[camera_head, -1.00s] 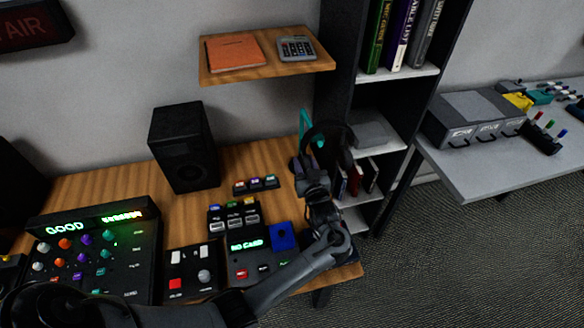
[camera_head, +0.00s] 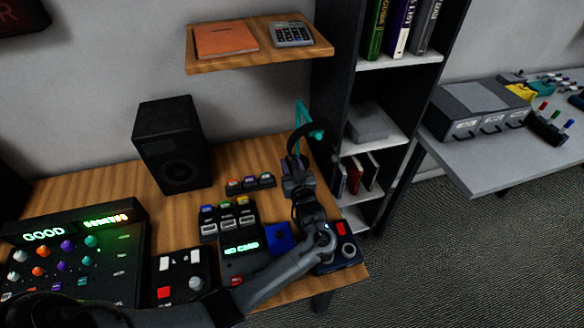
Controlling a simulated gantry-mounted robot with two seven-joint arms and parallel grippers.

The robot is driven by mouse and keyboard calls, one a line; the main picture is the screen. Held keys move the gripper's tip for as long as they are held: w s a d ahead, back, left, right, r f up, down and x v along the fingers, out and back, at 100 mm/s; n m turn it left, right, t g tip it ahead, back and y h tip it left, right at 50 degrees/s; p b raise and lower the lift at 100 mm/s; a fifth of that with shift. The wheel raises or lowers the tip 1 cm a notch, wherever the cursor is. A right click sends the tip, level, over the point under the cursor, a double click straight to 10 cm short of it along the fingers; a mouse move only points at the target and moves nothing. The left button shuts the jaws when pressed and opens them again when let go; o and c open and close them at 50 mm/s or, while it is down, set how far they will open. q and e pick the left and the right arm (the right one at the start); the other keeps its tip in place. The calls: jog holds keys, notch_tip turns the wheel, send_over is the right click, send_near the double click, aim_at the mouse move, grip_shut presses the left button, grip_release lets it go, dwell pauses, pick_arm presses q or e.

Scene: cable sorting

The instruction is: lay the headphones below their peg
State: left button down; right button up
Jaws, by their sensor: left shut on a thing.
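I cannot tell whether the band touches the peg. My right gripper is not in view.
A black speaker (camera_head: 170,145) stands on the desk (camera_head: 225,160) at the left. Small coloured switches (camera_head: 250,183) and control boxes (camera_head: 235,245) lie in front. A dark bookshelf (camera_head: 338,95) stands close on the right. A wooden shelf (camera_head: 240,60) hangs above.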

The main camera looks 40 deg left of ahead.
pick_arm(q)
jog(key=shift+w, duration=0.1)
jog(key=c, duration=0.7)
grip_release()
jog(key=shift+f, duration=0.1)
jog(key=shift+f+b, duration=0.1)
jog(key=shift+b, duration=0.35)
jog(key=shift+f+p+v, duration=0.1)
jog(key=shift+p+v, duration=0.35)
jog(key=shift+v, duration=2.25)
jog(key=shift+f+p+v, duration=0.15)
jog(key=shift+p+v, duration=0.3)
jog(key=shift+v, duration=2.3)
